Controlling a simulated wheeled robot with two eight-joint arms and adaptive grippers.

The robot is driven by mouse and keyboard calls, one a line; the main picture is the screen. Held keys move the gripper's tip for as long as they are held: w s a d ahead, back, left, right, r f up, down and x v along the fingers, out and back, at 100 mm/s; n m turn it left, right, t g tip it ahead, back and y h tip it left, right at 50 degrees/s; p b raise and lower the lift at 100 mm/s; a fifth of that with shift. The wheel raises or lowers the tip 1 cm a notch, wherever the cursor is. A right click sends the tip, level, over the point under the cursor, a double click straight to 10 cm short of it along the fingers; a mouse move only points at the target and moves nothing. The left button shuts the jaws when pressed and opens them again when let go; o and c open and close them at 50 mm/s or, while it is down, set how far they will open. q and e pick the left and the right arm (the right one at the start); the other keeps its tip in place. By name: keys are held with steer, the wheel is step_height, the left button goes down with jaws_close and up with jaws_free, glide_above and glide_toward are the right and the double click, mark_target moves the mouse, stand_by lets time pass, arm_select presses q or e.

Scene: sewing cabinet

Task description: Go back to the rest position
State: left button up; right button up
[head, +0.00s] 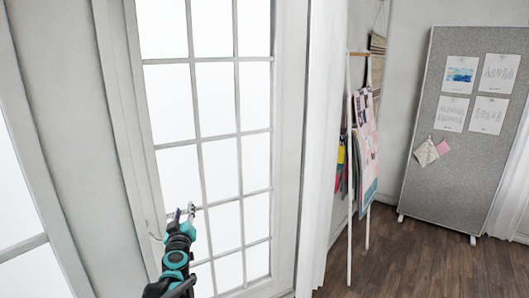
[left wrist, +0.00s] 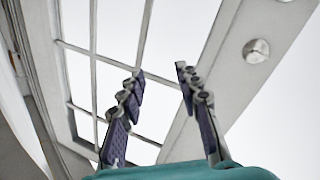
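My left gripper (head: 185,212) is raised in front of a white glazed door (head: 288,150) in the head view. In the left wrist view its two fingers (left wrist: 160,78) stand apart with nothing between them, so it is open and empty. Behind the fingers, the wrist view shows the door's window bars and a pale frame piece with a round metal knob (left wrist: 256,51). Whether the fingertips touch the door cannot be told. My right gripper is in neither view.
Right of the door, a white curtain (head: 321,130) hangs beside a white rack with pink and patterned fabrics (head: 366,150). A grey pinboard (head: 440,185) with pinned sheets stands farther right. The dark wooden floor (head: 420,265) between them is clear.

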arm_select(q)
steer(key=s+d+r+m+g+h, duration=0.1)
steer(key=s+d+m+g+h, duration=0.2)
steer(key=s+d+m+h, duration=0.75)
steer(key=s+f+n+g+y, duration=0.1)
steer(key=s+f+g+y, duration=0.2)
steer(key=s+f, duration=0.4)
steer(key=s+f+n+g+y, duration=0.2)
steer(key=s+f, duration=0.6)
steer(key=s, duration=1.5)
steer(key=g+y, duration=0.1)
steer(key=g, duration=0.1)
steer(key=shift+s+a+f+g+y, duration=0.15)
steer(key=shift+a+g+y, duration=0.2)
steer(key=shift+g, duration=0.05)
